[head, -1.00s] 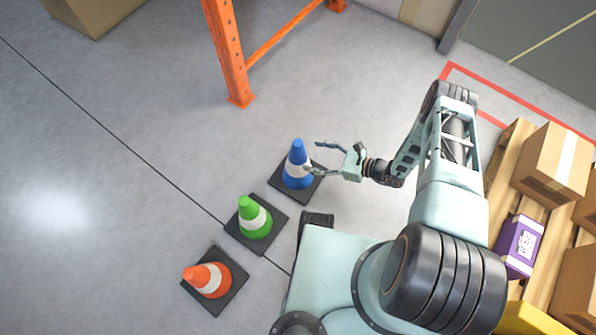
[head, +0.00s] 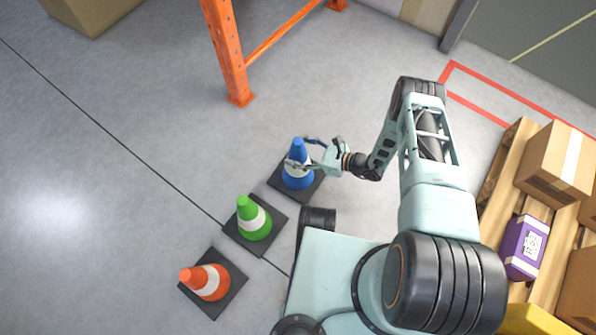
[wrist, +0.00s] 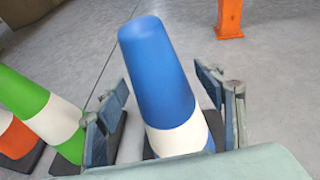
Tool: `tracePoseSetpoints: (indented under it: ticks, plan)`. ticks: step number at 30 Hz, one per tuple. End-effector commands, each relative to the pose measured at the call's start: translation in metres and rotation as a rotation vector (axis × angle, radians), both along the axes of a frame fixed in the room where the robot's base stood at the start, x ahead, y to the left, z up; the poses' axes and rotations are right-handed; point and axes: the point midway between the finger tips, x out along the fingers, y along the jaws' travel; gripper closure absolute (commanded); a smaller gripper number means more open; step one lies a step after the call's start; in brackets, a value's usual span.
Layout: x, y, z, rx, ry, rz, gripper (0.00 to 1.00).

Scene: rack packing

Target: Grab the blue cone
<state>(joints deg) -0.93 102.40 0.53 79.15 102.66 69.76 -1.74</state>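The blue cone (head: 298,152) has a white band and stands upright on a black square base on the floor. In the wrist view the blue cone (wrist: 158,75) rises between the two fingers, leaning in the picture, with a gap showing on its upper right. My gripper (head: 300,153) reaches in from the right with its fingers on either side of the cone. It also shows in the wrist view (wrist: 165,115), open, with the left finger near the white band. I cannot tell whether either finger touches the cone.
A green cone (head: 250,217) and an orange cone (head: 207,281) stand in a row toward the lower left. An orange rack post (head: 229,60) is behind. A pallet (head: 507,165) with boxes is at the right. The floor at left is clear.

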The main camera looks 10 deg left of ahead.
Motion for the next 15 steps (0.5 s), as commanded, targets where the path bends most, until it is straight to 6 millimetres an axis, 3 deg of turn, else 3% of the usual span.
tracePoseSetpoints:
  ticks: [2,15]
  plan:
    - [0.0000,-0.0001,0.0000,0.000,0.000,0.000,0.49]
    - [-0.0001,-0.0003,0.0000,0.000,0.000,0.000,0.97]
